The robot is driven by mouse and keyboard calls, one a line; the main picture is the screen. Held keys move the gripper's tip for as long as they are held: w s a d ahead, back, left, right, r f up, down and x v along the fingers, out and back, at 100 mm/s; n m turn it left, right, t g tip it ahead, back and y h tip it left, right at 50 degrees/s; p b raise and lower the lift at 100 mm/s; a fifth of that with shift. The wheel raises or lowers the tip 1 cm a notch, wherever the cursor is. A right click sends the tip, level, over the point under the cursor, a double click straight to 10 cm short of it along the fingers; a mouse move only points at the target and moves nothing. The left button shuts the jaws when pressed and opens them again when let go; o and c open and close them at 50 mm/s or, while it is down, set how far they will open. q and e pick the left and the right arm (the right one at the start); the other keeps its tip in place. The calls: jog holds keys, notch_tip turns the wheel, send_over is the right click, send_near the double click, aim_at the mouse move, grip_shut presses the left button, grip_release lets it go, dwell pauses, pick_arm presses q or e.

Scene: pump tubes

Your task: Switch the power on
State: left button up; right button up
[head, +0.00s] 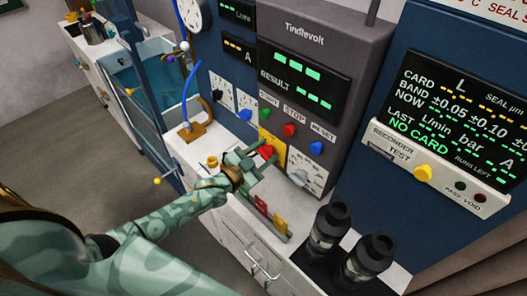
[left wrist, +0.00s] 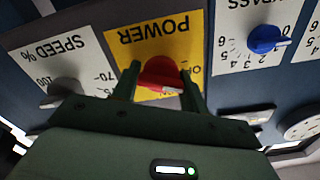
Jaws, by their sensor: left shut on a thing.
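The red power knob (head: 267,151) sits on a yellow plate (head: 278,145) on the front of the grey Tindlevolt cabinet. In the left wrist view, where the lettering is upside down, the red knob (left wrist: 161,73) is in the middle of the yellow POWER plate (left wrist: 140,45). My left gripper (head: 262,157) is at the knob, and in the left wrist view its green fingers (left wrist: 159,82) stand on both sides of it, shut on it. A white pointer mark shows on the knob. The position lettering is mostly hidden by a finger. My right gripper is not in view.
The grey speed knob (left wrist: 65,90) and the blue bypass knob (left wrist: 266,39) flank the power plate. Green, red and blue buttons (head: 289,130) sit above it. Coloured cards (head: 270,213) in a rack and black cylinders (head: 330,228) stand on the white counter below.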

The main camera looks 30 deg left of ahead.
pick_arm(q)
jog(key=m, duration=0.3)
jog(key=shift+d+m, duration=0.1)
jog(key=shift+m, duration=0.3)
jog(key=m, duration=0.2)
jog(key=shift+f+m+b, duration=0.1)
jog(key=shift+m+b, duration=0.25)
jog(key=shift+m, duration=0.05)
jog(key=m+b, duration=0.1)
jog(key=m, duration=0.2)
jog(key=shift+f, duration=0.1)
jog(key=shift+m+b, duration=0.5)
jog(key=shift+m, duration=1.1)
jog(key=o, duration=1)
